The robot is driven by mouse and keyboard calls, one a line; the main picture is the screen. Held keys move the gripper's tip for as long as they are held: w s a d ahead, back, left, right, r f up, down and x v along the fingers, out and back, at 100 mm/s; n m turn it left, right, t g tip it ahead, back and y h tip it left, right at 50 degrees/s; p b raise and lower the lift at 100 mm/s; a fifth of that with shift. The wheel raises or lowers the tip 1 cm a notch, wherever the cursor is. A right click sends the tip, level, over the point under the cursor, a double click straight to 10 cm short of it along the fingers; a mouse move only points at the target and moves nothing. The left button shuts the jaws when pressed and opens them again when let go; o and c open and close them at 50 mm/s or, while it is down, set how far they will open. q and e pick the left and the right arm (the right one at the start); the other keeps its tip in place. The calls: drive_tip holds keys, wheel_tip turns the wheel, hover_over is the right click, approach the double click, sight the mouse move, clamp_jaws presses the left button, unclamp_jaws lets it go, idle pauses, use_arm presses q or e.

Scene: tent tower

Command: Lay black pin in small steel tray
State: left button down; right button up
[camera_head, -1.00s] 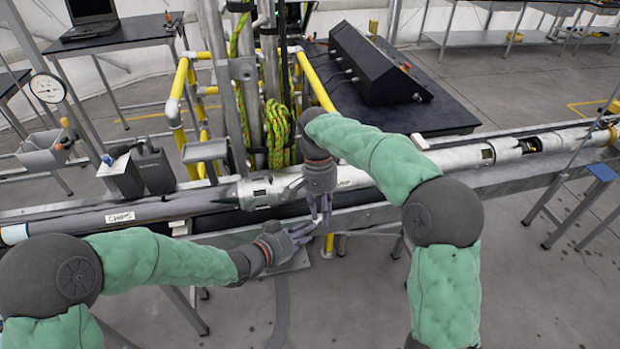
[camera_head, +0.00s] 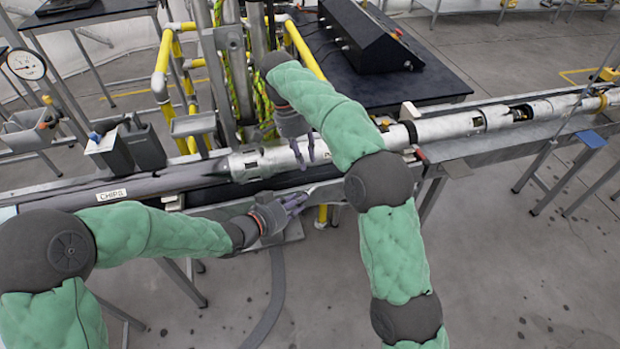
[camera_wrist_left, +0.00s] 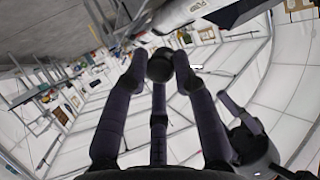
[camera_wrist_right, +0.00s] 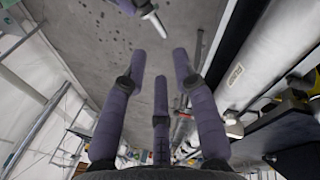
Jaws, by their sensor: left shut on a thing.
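My left gripper (camera_head: 292,203) is in front of the long pipe in the head view. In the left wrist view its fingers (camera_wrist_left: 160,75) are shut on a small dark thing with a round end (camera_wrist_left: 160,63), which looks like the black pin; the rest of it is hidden. My right gripper (camera_head: 303,155) is above and just behind the left one, over the pipe. In the right wrist view its fingers (camera_wrist_right: 157,65) are spread and empty. A small grey metal tray (camera_head: 193,124), which looks like the small steel tray, stands left of the upright pipes, apart from both grippers.
The long pipe (camera_head: 450,127) runs across on a steel trough. A yellow railing (camera_head: 163,65) and upright pipes with green rope stand behind my grippers. Dark containers (camera_head: 145,148) and a grey bin (camera_head: 28,130) are at the left. A black console (camera_head: 365,38) sits on a table behind.

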sight(313, 188)
drive_tip(key=x, duration=0.8)
drive_tip(key=shift+d+f, duration=0.1)
drive_tip(key=shift+f, duration=0.2)
use_arm(q)
drive_tip(key=shift+r, duration=0.15)
use_arm(e)
drive_tip(key=shift+x, duration=0.75)
clamp_jaws()
use_arm(q)
drive_tip(key=c, duration=0.9)
unclamp_jaws()
use_arm(e)
drive_tip(key=shift+r, duration=0.1)
use_arm(q)
drive_tip(key=shift+s+a, duration=0.1)
